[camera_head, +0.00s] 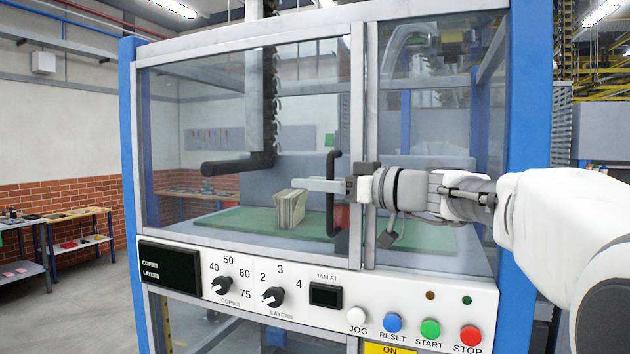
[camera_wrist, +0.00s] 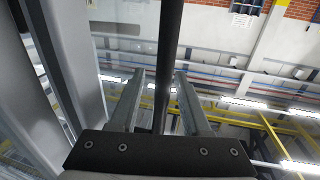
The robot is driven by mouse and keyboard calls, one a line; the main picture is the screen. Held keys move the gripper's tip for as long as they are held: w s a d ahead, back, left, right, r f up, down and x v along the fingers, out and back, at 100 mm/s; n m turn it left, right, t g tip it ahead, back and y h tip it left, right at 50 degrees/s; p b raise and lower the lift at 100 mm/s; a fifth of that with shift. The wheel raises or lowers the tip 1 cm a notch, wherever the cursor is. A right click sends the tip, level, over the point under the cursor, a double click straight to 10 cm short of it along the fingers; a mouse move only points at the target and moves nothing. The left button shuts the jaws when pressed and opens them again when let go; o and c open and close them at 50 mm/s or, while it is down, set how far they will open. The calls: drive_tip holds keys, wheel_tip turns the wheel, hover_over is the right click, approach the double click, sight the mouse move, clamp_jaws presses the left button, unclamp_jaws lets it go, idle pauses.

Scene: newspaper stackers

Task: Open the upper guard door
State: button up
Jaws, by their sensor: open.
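The upper guard door (camera_head: 240,98) is a large clear panel in a grey metal frame above the control panel. It looks closed, with its right edge beside the right-hand frame post. Its handle (camera_head: 332,225) is a dark upright bar near the door's right edge. My gripper (camera_head: 311,185) reaches in from the right at about the handle's mid-height. In the wrist view, the dark handle bar (camera_wrist: 171,40) passes between my two open fingers (camera_wrist: 160,78), with visible space on both sides. The fingers do not grip it.
The control panel (camera_head: 318,318) with knobs and coloured buttons runs below the door. Behind the glass, a paper stack (camera_head: 291,208) stands on a green surface (camera_head: 245,222). Blue posts (camera_head: 133,180) flank the machine. Open floor and workbenches (camera_head: 60,222) lie at the left.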

clamp_jaws()
idle(1.4)
